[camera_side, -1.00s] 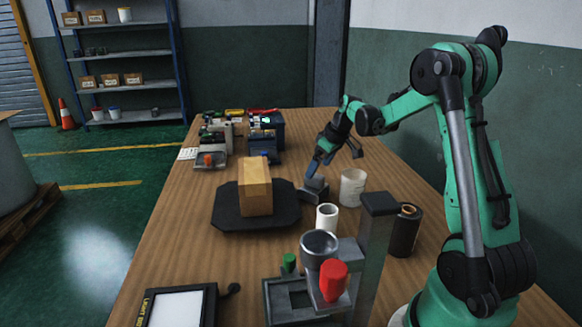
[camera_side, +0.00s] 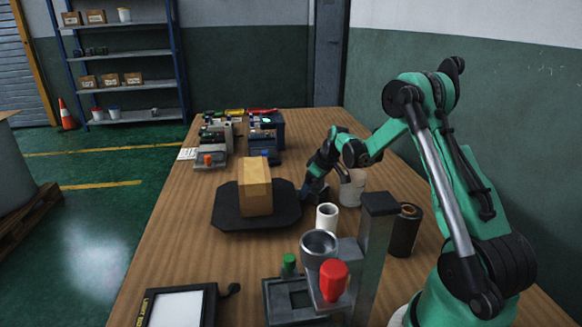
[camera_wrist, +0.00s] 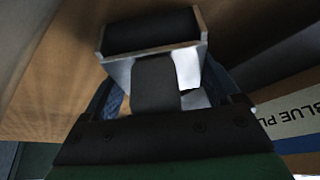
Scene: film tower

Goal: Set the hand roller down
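A hand roller (camera_wrist: 154,85) fills the middle of the wrist view. It shows a dark upright grip and a pale metal frame around a black block. My gripper (camera_wrist: 160,97) has its blue fingers on either side of the grip, with gaps showing between; the fingertips are partly hidden behind the frame. In the side view my gripper (camera_side: 308,188) is low over the table, at a small dark grey block (camera_side: 309,197) just right of the black tray. The roller cannot be made out clearly there.
A brown box stands (camera_side: 256,188) on the black tray (camera_side: 228,217) to the left. A white cup (camera_side: 351,192), a white roll (camera_side: 327,217) and a black roll (camera_side: 405,231) stand close by on the right. A grey press (camera_side: 376,255) stands in front. Bare table (camera_side: 165,235) lies left.

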